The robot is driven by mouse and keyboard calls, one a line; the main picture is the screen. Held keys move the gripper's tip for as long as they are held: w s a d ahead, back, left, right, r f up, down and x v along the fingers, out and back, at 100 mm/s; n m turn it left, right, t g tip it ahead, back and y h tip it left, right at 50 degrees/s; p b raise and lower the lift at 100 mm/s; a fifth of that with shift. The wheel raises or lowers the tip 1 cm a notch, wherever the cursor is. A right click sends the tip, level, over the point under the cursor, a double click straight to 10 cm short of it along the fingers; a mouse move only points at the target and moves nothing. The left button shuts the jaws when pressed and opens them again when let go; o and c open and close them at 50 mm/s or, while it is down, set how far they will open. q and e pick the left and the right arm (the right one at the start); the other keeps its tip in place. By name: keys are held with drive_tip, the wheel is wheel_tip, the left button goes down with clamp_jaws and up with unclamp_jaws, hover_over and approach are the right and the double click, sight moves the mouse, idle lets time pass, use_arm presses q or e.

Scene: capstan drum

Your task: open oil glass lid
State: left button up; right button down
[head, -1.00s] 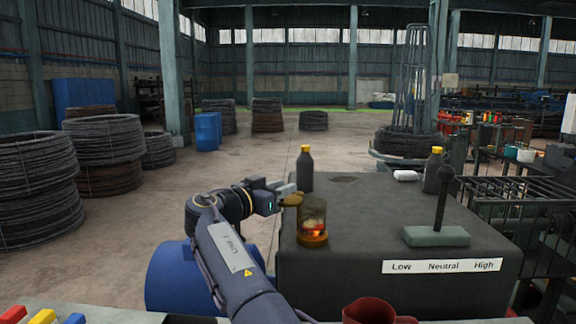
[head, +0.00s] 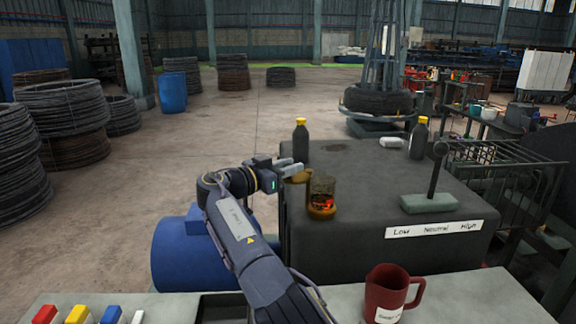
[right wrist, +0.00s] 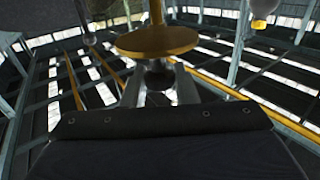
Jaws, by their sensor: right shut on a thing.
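The oil glass (head: 322,199) is a clear jar with amber oil and a reddish glow low inside. It stands upright near the left edge of the dark machine top, its top uncovered. My right gripper (head: 293,170) is beside the glass's upper left and is shut on the brass-coloured lid (head: 301,177). The lid is off the glass, to its left at about rim height. In the right wrist view the lid is a round yellow-brown disc (right wrist: 157,40), with its dark round knob (right wrist: 160,75) between the fingers. My left gripper is out of view.
A dark lever on a green base (head: 430,203) stands on the machine top (head: 370,185). Two yellow-capped bottles (head: 301,142) (head: 419,138) stand farther back. A red jug (head: 388,295) stands on the front bench, with coloured blocks at its left end.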

drive_tip(key=c, duration=1.2)
unclamp_jaws()
drive_tip(key=shift+w+d, duration=0.1)
drive_tip(key=shift+o, duration=0.2)
drive_tip(key=v, duration=0.8)
